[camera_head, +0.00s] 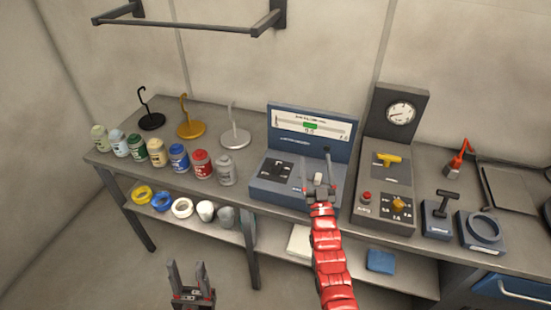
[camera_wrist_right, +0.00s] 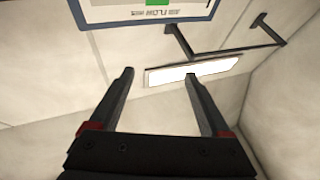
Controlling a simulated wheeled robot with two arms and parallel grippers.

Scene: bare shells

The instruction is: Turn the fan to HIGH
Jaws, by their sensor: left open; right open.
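A blue console (camera_head: 262,190) stands on the bench in the middle of the head view. Its upright panel (camera_head: 345,150) carries a white flow scale with a green block; the same panel shows at the top of the right wrist view (camera_wrist_right: 203,8). A dark control (camera_head: 282,170) sits on the left of its sloped face and a small light part (camera_head: 318,179) on the right. My right gripper (camera_head: 316,165) is open in front of the console's right side, between its fingers nothing is held. My left gripper (camera_head: 190,280) is open and empty, low in front of the bench.
Several jars (camera_head: 179,158) line the bench's left front, with hook stands (camera_head: 235,138) behind. A grey unit with a dial (camera_head: 400,113), yellow handle (camera_head: 389,159) and red button (camera_head: 366,197) stands right of the console. A rail (camera_head: 190,23) is on the wall.

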